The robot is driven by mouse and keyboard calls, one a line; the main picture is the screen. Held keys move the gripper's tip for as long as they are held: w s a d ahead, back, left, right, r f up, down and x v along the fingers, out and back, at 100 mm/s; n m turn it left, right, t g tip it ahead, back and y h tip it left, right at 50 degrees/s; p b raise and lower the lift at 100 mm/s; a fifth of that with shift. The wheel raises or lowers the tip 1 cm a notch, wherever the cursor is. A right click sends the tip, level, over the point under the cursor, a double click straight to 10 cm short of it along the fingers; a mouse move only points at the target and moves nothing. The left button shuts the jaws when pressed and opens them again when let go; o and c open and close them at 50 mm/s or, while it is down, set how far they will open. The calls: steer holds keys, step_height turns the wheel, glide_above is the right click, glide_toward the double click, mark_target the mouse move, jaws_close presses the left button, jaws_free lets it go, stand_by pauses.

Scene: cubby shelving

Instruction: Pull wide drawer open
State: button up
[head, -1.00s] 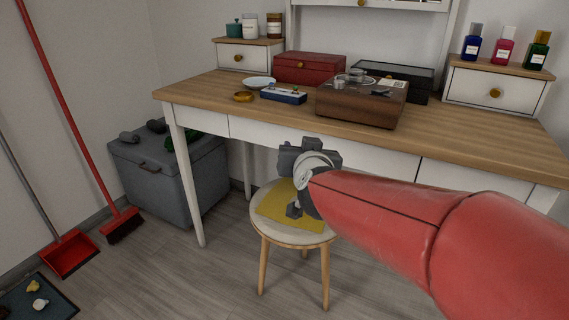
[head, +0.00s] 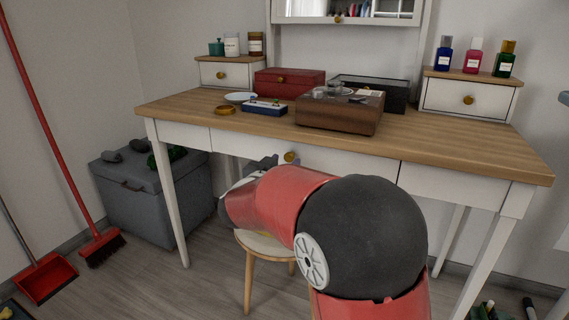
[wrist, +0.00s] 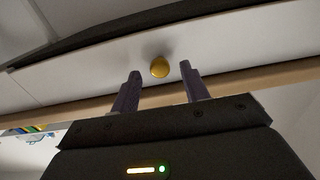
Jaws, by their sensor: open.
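The wide drawer (head: 345,163) is the white middle front under the wooden desktop, and it looks shut. Its round brass knob (head: 290,157) shows just above my red arm in the head view. In the wrist view the white drawer front (wrist: 90,75) fills the upper part, with the knob (wrist: 159,67) near the centre. My gripper (wrist: 160,70) is open, its two dark fingers pointing at the drawer front. The knob appears between the fingertips; neither finger is seen touching it. In the head view my arm hides most of the gripper.
The desktop (head: 440,145) holds a brown wooden box (head: 335,117), a red box (head: 285,84) and small dishes. A round stool (head: 258,244) stands under the desk, partly behind my arm. A grey storage box (head: 140,200) stands at the left.

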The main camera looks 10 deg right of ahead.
steer(key=shift+w+d, duration=0.4)
steer(key=shift+w, duration=0.1)
jaws_close()
steer(key=shift+s+a, duration=0.1)
